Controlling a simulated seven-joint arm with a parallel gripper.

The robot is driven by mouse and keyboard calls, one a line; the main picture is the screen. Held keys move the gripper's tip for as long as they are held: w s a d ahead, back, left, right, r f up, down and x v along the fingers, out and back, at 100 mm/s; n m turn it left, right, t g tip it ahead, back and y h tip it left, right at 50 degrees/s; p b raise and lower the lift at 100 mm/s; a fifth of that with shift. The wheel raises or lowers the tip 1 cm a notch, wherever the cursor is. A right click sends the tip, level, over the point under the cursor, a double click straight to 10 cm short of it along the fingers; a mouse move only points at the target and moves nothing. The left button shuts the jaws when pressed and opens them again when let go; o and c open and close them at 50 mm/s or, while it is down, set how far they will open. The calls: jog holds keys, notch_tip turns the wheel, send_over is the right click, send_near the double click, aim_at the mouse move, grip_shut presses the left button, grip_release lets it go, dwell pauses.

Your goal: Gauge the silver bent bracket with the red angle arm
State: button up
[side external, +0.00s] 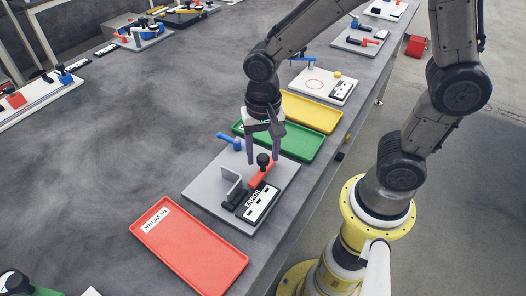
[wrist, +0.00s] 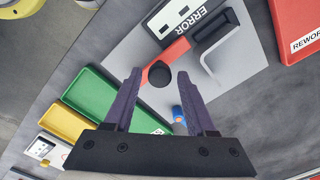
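The silver bent bracket (side external: 232,180) stands on a grey plate (side external: 205,187), beside the red angle arm (side external: 262,176). In the wrist view the bracket (wrist: 212,60) lies right of the red arm (wrist: 176,50). A black knob (side external: 263,160) is at one end of the red arm; it also shows in the wrist view (wrist: 160,75). A display box (side external: 262,205) on the plate reads ERROR. My gripper (side external: 264,161) is open and empty above the plate, its fingertips on either side of the knob in view; contact cannot be told.
A red REWORK tray (side external: 190,250) lies in front of the plate. A green tray (side external: 297,144) and a yellow tray (side external: 312,112) lie behind it. A blue lever (side external: 228,137) is at the plate's far corner. The table's left middle is clear.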

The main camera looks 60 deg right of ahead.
aim_at(263, 157)
jog(key=shift+o, duration=0.4)
jog(key=shift+f, duration=0.1)
notch_tip(263, 157, up, 14)
dwell(0.3)
jog(key=shift+d, duration=0.1)
dwell(0.7)
